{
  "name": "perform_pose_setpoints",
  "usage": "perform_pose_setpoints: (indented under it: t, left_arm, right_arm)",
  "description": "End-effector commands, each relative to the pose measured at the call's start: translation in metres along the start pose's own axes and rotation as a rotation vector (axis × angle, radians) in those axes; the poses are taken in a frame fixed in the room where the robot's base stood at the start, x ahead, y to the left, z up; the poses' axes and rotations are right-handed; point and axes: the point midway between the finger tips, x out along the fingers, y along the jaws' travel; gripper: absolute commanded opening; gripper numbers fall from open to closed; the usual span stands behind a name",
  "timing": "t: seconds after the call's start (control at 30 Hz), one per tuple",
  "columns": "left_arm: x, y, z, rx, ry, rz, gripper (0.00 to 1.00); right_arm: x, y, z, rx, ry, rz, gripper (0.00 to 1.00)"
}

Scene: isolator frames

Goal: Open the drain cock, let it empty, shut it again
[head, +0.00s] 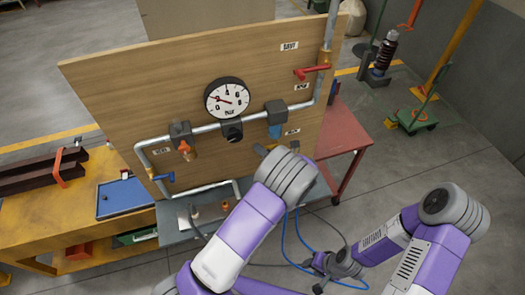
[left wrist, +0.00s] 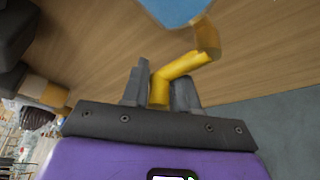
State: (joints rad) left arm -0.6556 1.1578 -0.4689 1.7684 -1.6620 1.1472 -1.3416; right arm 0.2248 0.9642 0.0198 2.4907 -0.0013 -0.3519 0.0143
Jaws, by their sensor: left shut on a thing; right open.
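In the left wrist view a bent yellow lever (left wrist: 182,70), seemingly the drain cock's, runs from an amber fitting (left wrist: 207,37) below a blue bowl (left wrist: 172,10). My left gripper (left wrist: 160,88) is shut on the lever's end, one dark finger on each side. In the head view the blue bowl (head: 275,131) hangs on the board's pipe; my left arm hides the lever and the fingertips. Whether liquid runs cannot be seen. My right gripper (head: 318,273) is open and empty, low at the right, away from the board.
The wooden board (head: 115,95) carries a round gauge (head: 227,98), a red-handled valve (head: 311,71) and a blue handle (head: 164,177). A grey shelf (head: 172,225) lies below. A yellow bench (head: 35,223) stands left, a red table (head: 342,130) right. Floor at the right is mostly clear.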

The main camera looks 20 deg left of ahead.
Motion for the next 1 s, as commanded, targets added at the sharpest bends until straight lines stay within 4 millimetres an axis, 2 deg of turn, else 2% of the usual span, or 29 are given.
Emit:
perform_pose_setpoints:
  t: [0.47, 1.0]
  left_arm:
    - [0.005, -0.022, -0.006, -0.389, -0.008, -0.151, 0.0]
    - [0.005, -0.05, -0.004, -0.847, -0.01, -0.339, 0.0]
  right_arm:
    - [0.049, 0.018, -0.002, 0.0, 0.0, 0.0, 0.44]
    - [0.139, 0.052, -0.006, 0.0, 0.0, 0.0, 0.44]
